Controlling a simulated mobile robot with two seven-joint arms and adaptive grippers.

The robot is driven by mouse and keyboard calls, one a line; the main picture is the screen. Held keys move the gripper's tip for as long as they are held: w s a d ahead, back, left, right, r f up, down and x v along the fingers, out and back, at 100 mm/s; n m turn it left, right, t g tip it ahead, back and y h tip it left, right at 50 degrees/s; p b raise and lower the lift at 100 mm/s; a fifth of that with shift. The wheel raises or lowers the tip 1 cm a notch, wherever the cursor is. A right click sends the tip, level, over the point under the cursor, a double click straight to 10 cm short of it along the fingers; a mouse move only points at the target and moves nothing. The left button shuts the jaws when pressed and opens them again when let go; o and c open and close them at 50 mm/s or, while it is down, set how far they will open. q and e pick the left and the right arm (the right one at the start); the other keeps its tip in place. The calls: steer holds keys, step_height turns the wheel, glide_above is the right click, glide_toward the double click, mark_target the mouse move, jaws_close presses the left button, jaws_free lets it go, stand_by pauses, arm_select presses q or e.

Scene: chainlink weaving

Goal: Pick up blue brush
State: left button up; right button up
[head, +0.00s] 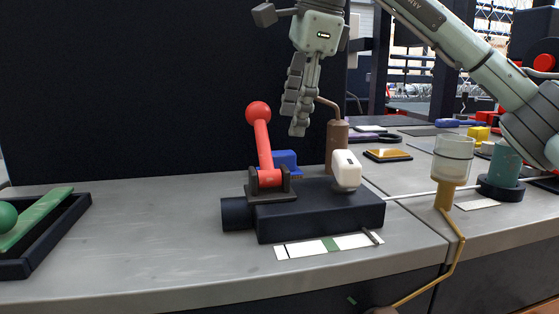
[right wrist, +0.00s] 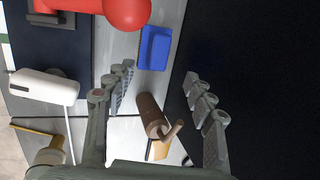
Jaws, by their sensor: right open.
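A small blue block-shaped piece (head: 285,158), which may be the blue brush, sits on the grey bench behind the red lever. The lever's base hides part of it. It also shows in the right wrist view (right wrist: 155,47), lying beyond my fingertips near the dark wall. Another blue item (head: 455,123) lies far back at the right; I cannot tell what it is. My right gripper (head: 296,112) points down above and behind the lever, open and empty. In the right wrist view its fingers (right wrist: 165,88) are spread apart. My left gripper is not in view.
A red ball-topped lever (head: 264,145) stands on a dark base block (head: 320,214) with a white knob (head: 346,169). A brown cylinder with a bent handle (head: 337,140) stands close by. A dark wall (head: 120,90) rises behind.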

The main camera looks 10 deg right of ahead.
mark_target(280, 153)
steer(key=shift+s+x, duration=0.2)
steer(key=shift+x, duration=1)
steer(key=x, duration=0.5)
steer(key=shift+a, duration=0.4)
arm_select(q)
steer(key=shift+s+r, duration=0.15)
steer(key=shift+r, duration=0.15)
arm_select(e)
steer(key=shift+r, duration=0.1)
jaws_close()
steer(key=shift+r, duration=0.1)
steer(key=shift+r, duration=0.25)
step_height(280, 153, up, 6)
steer(key=shift+f+p, duration=0.1)
steer(key=shift+p, duration=0.25)
arm_select(q)
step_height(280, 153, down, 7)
steer(key=p, duration=0.2)
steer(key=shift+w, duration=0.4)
arm_select(e)
step_height(280, 153, up, 12)
steer(key=shift+f, duration=0.25)
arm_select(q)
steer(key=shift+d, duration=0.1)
